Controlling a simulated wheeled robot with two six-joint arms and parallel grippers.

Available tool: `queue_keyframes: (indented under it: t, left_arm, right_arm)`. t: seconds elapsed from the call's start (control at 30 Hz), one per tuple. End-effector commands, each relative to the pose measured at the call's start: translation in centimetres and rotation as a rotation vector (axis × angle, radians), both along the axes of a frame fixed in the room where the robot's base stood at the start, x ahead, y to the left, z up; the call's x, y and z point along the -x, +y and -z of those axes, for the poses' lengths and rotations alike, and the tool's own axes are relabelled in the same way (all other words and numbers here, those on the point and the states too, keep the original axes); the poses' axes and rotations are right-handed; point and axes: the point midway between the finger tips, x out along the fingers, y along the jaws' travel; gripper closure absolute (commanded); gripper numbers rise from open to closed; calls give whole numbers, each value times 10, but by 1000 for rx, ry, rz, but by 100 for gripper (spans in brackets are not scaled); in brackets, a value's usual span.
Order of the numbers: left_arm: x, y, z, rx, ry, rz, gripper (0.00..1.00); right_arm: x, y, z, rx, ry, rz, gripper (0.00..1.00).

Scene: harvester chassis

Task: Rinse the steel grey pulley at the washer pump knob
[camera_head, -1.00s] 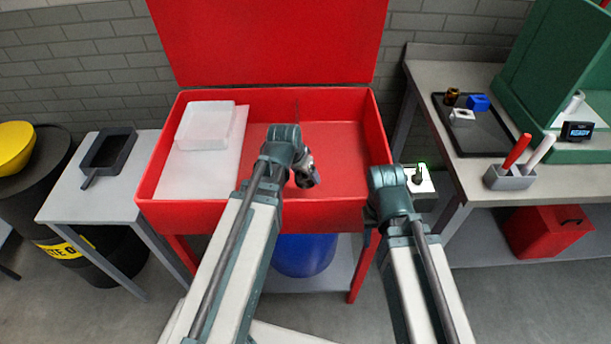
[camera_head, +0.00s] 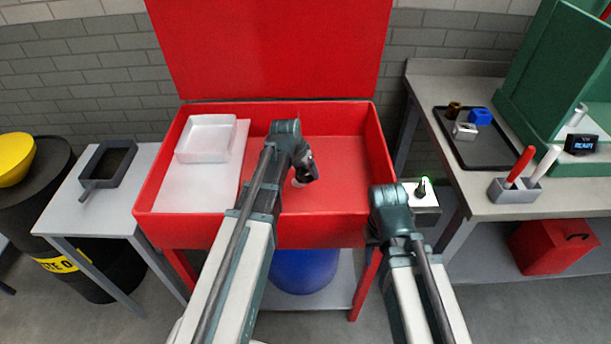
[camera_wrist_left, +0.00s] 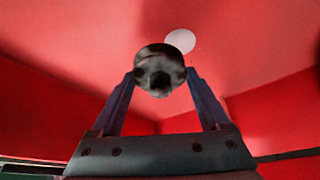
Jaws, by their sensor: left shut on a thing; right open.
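My left gripper (camera_head: 306,172) is over the red basin of the washer (camera_head: 340,190), its fingers pointing down into it. In the left wrist view its two fingers (camera_wrist_left: 161,85) are shut on a round, dark pulley with pale, blotchy patches (camera_wrist_left: 160,66). A white disc (camera_wrist_left: 180,40) shows beyond the pulley on the red basin floor. The washer pump knob (camera_head: 422,188) is black, on a white-topped box right of the basin, with a green glow by it. My right arm's wrist is between the basin's front right corner and this box; its gripper jaws are hidden.
A clear tray (camera_head: 206,138) sits on a white board (camera_head: 195,185) in the basin's left part. A side table with a dark pan (camera_head: 107,163) stands left. The right bench has a black tray (camera_head: 474,150) with small parts and a grey holder (camera_head: 514,190) with handles.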

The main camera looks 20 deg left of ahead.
Motion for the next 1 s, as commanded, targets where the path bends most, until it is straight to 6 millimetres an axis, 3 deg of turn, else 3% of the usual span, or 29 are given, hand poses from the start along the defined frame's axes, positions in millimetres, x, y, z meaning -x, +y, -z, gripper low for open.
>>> queue_keyframes:
  t: [0.4,1.0]
  left_arm:
    - [-35,11,7,1,-1,-1,100]
    - [-38,12,8,0,-1,0,100]
  right_arm:
    - [0,0,7,0,0,0,52]
    - [0,0,8,0,0,0,52]
